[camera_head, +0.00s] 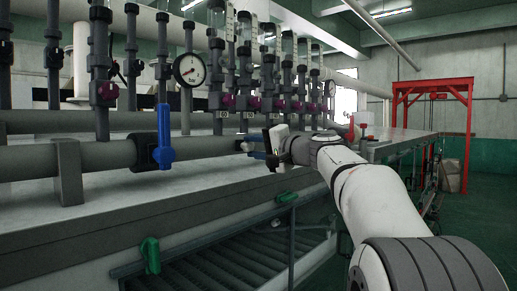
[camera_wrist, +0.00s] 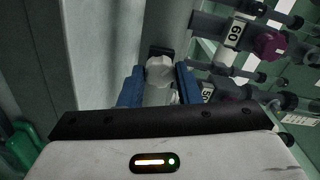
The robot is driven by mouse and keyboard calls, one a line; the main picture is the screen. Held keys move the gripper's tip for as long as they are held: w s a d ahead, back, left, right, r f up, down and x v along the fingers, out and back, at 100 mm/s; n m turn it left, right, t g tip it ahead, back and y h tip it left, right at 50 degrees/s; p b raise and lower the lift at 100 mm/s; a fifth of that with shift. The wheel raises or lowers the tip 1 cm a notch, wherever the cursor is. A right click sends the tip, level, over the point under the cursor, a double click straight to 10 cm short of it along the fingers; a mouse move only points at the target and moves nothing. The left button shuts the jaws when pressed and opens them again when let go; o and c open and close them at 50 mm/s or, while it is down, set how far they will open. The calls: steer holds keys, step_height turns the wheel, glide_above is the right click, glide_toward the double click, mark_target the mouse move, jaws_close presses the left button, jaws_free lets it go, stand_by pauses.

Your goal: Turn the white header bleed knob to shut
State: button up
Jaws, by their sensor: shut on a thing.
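The white bleed knob (camera_wrist: 160,72) shows in the wrist view between the two blue fingers of my gripper (camera_wrist: 159,85). The fingers are shut on it, one on each side. Its far side sits against a dark mount on a grey pipe. In the head view my gripper (camera_head: 259,151) is at the grey header pipe, right of the blue-handled valve. The knob is mostly hidden there by the fingers and the wrist.
A blue valve handle (camera_head: 164,137) stands upright on the header pipe (camera_head: 106,157). A round gauge (camera_head: 189,69) and several vertical tubes with purple knobs stand behind. Green handles (camera_head: 150,255) hang at the front. A red frame (camera_head: 433,87) stands at right.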

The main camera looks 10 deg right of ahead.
steer(key=m, duration=0.3)
steer(key=m+p, duration=0.1)
steer(key=m, duration=0.1)
steer(key=shift+r+m, duration=0.3)
steer(key=m+p, duration=0.2)
steer(key=m, duration=0.3)
steer(key=shift+m, duration=0.3)
steer(key=o, duration=0.6)
steer(key=shift+c, duration=0.2)
steer(key=o, duration=0.4)
steer(key=shift+w+f, duration=0.1)
steer(key=shift+f, duration=0.05)
steer(key=shift+f, duration=0.1)
